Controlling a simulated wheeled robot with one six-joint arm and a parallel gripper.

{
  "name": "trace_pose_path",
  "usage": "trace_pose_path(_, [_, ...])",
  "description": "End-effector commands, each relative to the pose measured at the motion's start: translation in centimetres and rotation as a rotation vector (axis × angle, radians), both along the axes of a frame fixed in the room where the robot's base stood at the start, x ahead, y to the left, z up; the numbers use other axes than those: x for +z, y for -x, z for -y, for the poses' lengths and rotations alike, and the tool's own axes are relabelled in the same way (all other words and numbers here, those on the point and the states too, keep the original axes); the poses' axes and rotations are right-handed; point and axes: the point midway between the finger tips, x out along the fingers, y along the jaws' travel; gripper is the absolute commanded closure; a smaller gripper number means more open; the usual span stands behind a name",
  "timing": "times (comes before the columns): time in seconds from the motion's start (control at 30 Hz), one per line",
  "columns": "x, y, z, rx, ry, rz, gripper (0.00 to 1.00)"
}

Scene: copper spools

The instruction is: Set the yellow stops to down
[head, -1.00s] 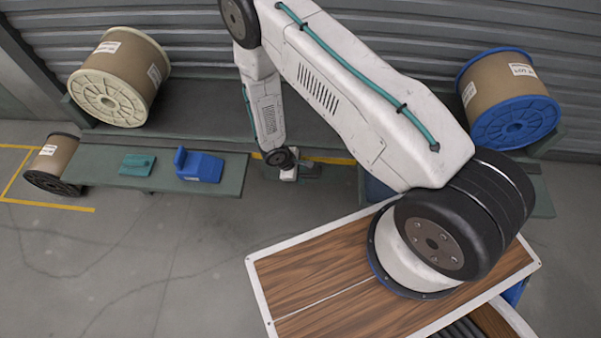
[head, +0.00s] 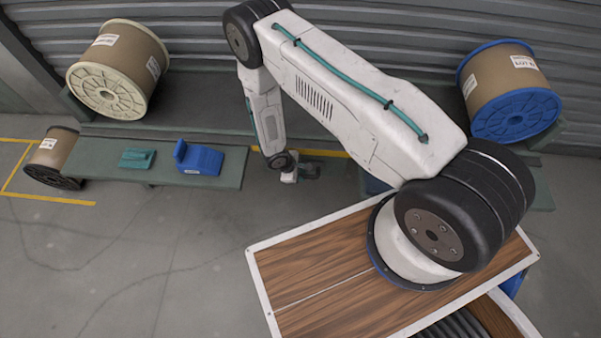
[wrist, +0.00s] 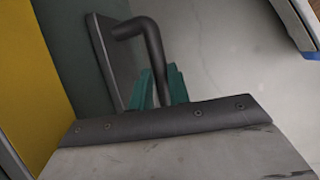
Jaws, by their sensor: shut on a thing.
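My gripper (head: 303,173) is low in front of the rack, in the gap between the two green benches. In the wrist view its teal fingers (wrist: 163,88) are shut on a dark bent handle (wrist: 135,28). The handle stands on a dark flat plate (wrist: 108,55). The wrist housing hides the lower part of the grip. A yellow surface (wrist: 40,90) fills the left of the wrist view. I cannot tell whether it is a stop or floor marking. In the head view a thin yellow strip (head: 328,153) shows behind the gripper. No yellow stop is clearly identifiable.
A cream-flanged spool (head: 118,68) sits at back left, a blue-flanged one (head: 510,92) at back right. A black-flanged spool (head: 55,158) is at far left. A blue chock (head: 198,158) and a teal block (head: 137,158) lie on the left bench (head: 230,165). The front-left floor is clear.

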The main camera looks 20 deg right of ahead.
Motion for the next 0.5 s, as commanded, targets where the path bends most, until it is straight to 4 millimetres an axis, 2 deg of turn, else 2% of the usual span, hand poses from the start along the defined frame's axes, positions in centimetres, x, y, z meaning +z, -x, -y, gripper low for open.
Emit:
trace_pose_path(0.03, [-0.21, 0.17, -0.08, 0.000, -0.005, -0.003, 1.00])
trace_pose_path(0.07, [-0.22, 0.18, -0.07, 0.000, -0.005, -0.003, 0.79])
trace_pose_path(0.13, [-0.23, 0.20, -0.07, 0.000, -0.005, -0.003, 0.60])
trace_pose_path(0.5, [0.50, 0.02, -0.29, 0.000, -0.003, -0.001, 0.60])
